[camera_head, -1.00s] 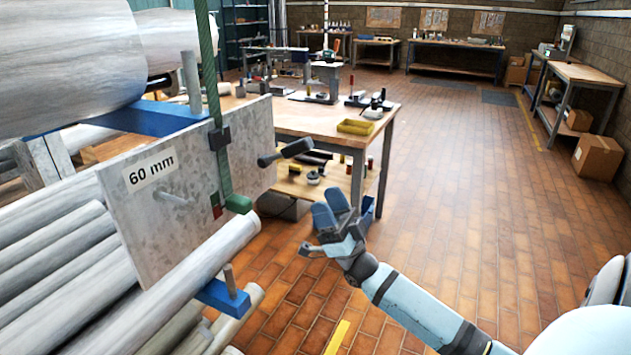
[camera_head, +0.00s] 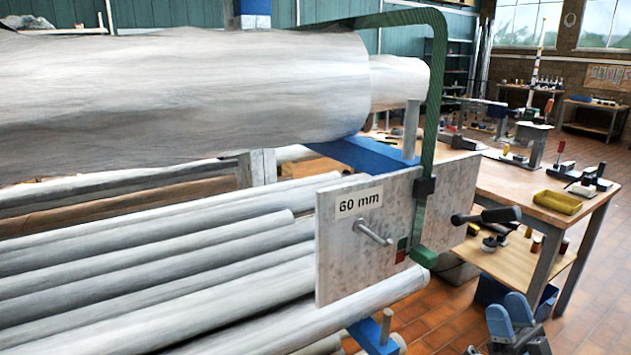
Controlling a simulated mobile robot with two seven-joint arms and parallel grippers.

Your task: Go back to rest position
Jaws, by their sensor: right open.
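My right gripper (camera_head: 512,322) shows at the lower right edge of the head view, with its blue fingers pointing up. It is open and empty, and stands apart from the metal plate and the workbench. My left gripper is not in view. A grey metal plate (camera_head: 338,262) marked "60 mm" stands at the end of the pipe rack. A short metal pin (camera_head: 374,232) sticks out of the plate's face.
Several long grey pipes (camera_head: 150,262) lie on the rack at left, with a thick one (camera_head: 190,95) above. A blue rack arm (camera_head: 368,335) with an upright peg is low in front. A workbench (camera_head: 520,186) with a yellow tray (camera_head: 557,202) stands at right. Floor is free at far right.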

